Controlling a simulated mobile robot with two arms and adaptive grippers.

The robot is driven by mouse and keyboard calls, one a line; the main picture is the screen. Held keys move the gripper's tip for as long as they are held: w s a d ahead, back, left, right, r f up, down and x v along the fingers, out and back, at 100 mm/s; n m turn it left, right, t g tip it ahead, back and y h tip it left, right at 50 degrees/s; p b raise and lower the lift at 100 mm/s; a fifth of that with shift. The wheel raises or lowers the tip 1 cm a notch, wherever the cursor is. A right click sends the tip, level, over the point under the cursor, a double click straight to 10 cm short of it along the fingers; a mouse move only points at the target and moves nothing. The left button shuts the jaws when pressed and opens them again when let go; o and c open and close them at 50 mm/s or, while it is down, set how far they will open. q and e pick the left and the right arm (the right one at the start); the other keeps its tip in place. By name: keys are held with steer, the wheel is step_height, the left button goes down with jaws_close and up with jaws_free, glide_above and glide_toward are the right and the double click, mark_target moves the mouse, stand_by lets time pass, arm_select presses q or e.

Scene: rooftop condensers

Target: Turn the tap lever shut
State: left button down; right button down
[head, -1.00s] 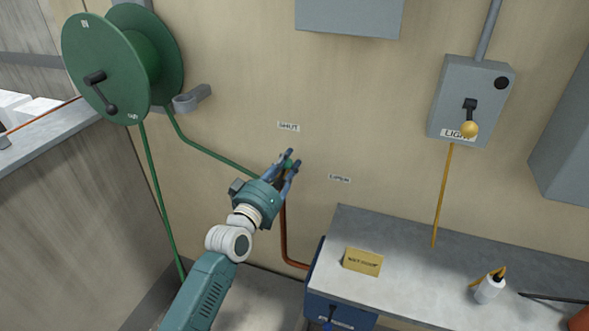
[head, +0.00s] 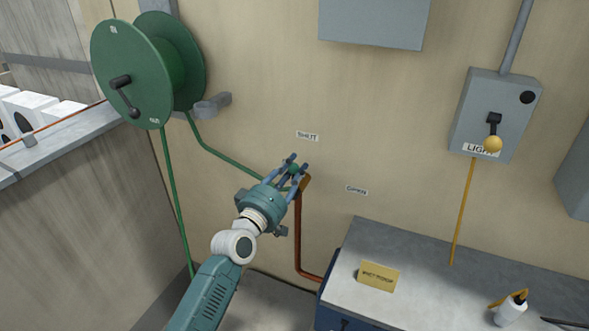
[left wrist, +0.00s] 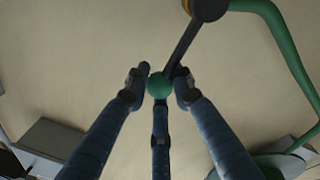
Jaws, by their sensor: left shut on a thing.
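The tap (head: 304,184) sits on the wall at the top of a copper pipe, where the green hose meets it. Its dark lever (left wrist: 182,48) ends in a green ball knob (left wrist: 159,86), which also shows in the head view (head: 294,169). My left gripper (head: 288,167) is shut on the knob, its fingers around it; the left wrist view shows them too. The knob is up and left of the tap body, below the SHUT label (head: 307,136). The OPEN label (head: 357,190) is to the right. My gripper partly hides the lever in the head view.
A green hose reel (head: 140,75) hangs at upper left. A light switch box (head: 495,115) with a yellow-knobbed lever is at right. The grey bench (head: 430,275) at lower right holds a yellow sign (head: 378,276) and a white bottle (head: 511,311).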

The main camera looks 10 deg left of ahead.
arm_select(q)
steer(key=shift+a+r, duration=0.1)
steer(key=shift+r, duration=0.15)
steer(key=c, duration=1.5)
jaws_free()
steer(key=shift+a+f, duration=0.1)
steer(key=shift+f, duration=0.1)
steer(key=v, duration=1.2)
steer(key=shift+w, duration=0.1)
